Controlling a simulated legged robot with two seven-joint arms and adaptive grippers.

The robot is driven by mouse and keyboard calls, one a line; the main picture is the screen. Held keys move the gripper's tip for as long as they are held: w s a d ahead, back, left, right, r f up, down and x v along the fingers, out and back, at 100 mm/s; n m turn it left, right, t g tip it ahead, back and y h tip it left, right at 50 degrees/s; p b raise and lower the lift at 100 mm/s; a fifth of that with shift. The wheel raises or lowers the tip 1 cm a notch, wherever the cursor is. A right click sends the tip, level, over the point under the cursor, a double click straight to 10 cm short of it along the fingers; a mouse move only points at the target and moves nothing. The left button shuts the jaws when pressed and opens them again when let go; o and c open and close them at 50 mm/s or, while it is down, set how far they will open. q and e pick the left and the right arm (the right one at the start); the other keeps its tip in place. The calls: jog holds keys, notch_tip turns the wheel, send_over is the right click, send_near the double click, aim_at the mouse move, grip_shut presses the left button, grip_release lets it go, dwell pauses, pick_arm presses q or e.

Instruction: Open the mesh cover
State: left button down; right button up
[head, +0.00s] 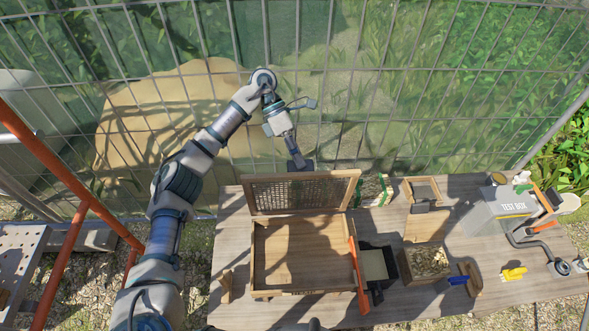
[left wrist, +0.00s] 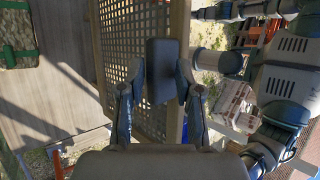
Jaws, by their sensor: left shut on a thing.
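The mesh cover (head: 300,194) is a wooden frame with a woven mesh panel. It stands tilted up along the far edge of a shallow wooden box (head: 258,293), whose inside is exposed. My left gripper (head: 299,163) is at the cover's top edge, with its arm reaching over from the left. In the left wrist view the mesh cover (left wrist: 122,55) runs up behind the fingers. My left gripper (left wrist: 160,85) has its fingers on both sides of a dark block (left wrist: 161,68) at the cover's frame. The fingertips are partly hidden in the head view. My right gripper is not seen.
The box stands on a wooden table (head: 400,312). Right of it are an orange-handled tool (head: 357,275), a small open-lidded box (head: 425,263), a blue-handled brush (head: 465,281) and a grey test box (head: 500,212). A wire fence (head: 400,90) rises behind the table.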

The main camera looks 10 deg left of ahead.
pick_arm(q)
jog(key=shift+w+a+f+n+g, duration=0.15)
jog(key=shift+w+f+g, duration=0.1)
jog(key=shift+w+f, duration=0.4)
jog(key=shift+w+a+f+n+g, duration=0.15)
jog(key=shift+w+f+g, duration=0.1)
jog(key=shift+w+f, duration=0.35)
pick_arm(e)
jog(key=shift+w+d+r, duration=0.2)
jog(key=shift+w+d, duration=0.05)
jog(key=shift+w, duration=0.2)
pick_arm(q)
jog(key=c, duration=1.1)
grip_release()
jog(key=shift+o, duration=0.7)
jog(key=shift+w+d+f, duration=0.1)
jog(key=shift+w+f, duration=0.1)
jog(key=shift+w, duration=0.25)
jog(key=shift+c, duration=0.2)
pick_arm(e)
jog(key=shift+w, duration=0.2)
pick_arm(q)
jog(key=shift+s+r+p, duration=0.15)
jog(key=shift+p, duration=0.15)
jog(key=shift+c, duration=0.6)
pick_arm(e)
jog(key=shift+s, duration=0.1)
